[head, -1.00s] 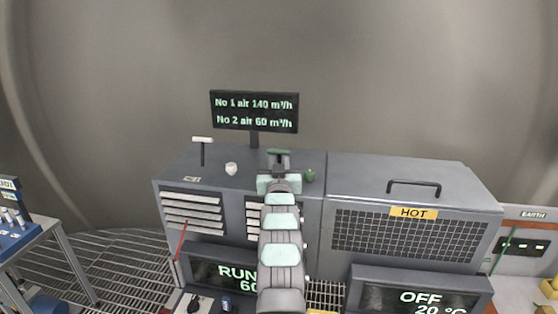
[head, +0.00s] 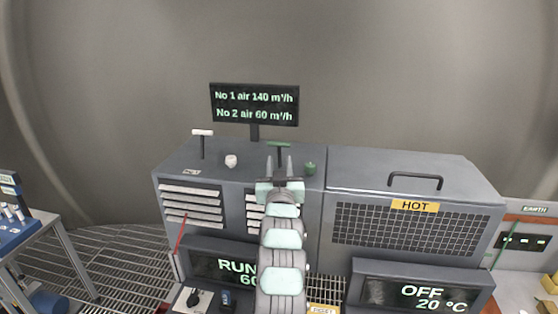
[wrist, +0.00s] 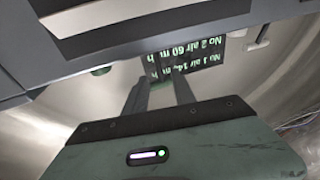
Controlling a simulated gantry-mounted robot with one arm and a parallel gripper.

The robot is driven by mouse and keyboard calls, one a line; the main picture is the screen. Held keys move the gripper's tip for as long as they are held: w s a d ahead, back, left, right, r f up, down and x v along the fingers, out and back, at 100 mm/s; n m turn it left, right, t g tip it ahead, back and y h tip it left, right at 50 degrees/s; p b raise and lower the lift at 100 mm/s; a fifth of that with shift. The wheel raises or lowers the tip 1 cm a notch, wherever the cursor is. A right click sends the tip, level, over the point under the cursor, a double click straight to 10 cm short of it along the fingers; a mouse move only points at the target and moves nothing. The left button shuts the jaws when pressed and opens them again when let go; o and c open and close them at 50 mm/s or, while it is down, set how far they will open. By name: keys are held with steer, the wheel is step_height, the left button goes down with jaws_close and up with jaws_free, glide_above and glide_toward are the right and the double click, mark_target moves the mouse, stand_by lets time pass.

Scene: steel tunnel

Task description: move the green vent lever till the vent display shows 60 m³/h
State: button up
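The green vent lever (head: 279,145) is a T-shaped handle on top of the grey cabinet, just below the display. The vent display (head: 254,105) reads "No 1 air 140 m³/h" and "No 2 air 60 m³/h"; it shows upside down in the wrist view (wrist: 187,60). My gripper (head: 283,158) stands in front of the green lever, its two fingers pointing toward it. In the wrist view the fingers (wrist: 160,88) are apart with nothing seen held between them. The lower part of the lever is hard to make out behind the fingers.
A white T-lever (head: 202,133) stands to the left, with a white knob (head: 231,161) beside it. A green knob (head: 309,168) sits close to the right of my gripper. The cabinet marked HOT (head: 415,206) is further right, with a handle (head: 414,178) on top.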

steer(key=shift+s+f+b, duration=0.2)
steer(key=shift+s, duration=1)
steer(key=shift+s+f+b, duration=0.15)
steer(key=shift+s, duration=1)
steer(key=shift+c, duration=0.5)
